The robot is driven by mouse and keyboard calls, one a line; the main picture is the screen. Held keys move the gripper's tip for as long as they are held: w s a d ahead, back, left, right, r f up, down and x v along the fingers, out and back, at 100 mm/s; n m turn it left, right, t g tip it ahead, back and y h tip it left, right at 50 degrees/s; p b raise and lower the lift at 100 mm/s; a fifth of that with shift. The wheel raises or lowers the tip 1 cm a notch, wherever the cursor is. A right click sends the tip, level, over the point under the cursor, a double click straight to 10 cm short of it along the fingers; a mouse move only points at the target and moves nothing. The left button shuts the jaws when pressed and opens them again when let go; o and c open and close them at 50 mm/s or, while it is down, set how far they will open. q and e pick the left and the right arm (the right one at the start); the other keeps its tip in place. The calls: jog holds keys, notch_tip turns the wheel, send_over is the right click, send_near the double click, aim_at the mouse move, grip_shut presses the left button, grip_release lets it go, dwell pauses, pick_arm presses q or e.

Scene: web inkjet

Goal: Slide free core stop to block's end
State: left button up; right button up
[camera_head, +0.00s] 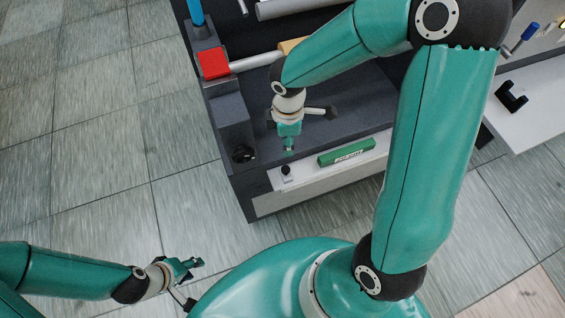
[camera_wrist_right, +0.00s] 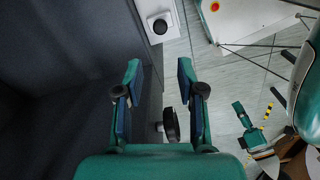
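A red square block (camera_head: 214,63) sits at the left end of a pale horizontal shaft (camera_head: 255,61) on the dark machine. I cannot tell for sure which part is the free core stop. Below the red block is a dark grey block (camera_head: 233,122) with a black knob (camera_head: 243,153) at its lower end. My right gripper (camera_head: 289,150) hangs over the machine's dark deck, right of that knob. In the right wrist view (camera_wrist_right: 158,72) its fingers are apart with nothing between the tips. A black knob (camera_wrist_right: 171,125) shows beyond them. My left gripper (camera_head: 196,263) is over the floor, away from the machine.
A white front ledge (camera_head: 315,163) carries a green labelled box (camera_head: 347,151) and a small black knob (camera_head: 286,170). A blue rod (camera_head: 196,12) stands at the upper left. A white table (camera_head: 540,90) with a black part (camera_head: 511,96) is at right. The floor left is clear.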

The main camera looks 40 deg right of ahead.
aim_at(285, 168)
notch_tip(285, 168, down, 14)
jog(key=b, duration=0.3)
jog(key=shift+w+a+f, duration=0.1)
jog(key=shift+a+f, duration=0.05)
jog(key=shift+f, duration=0.1)
jog(key=shift+c, duration=0.3)
grip_shut()
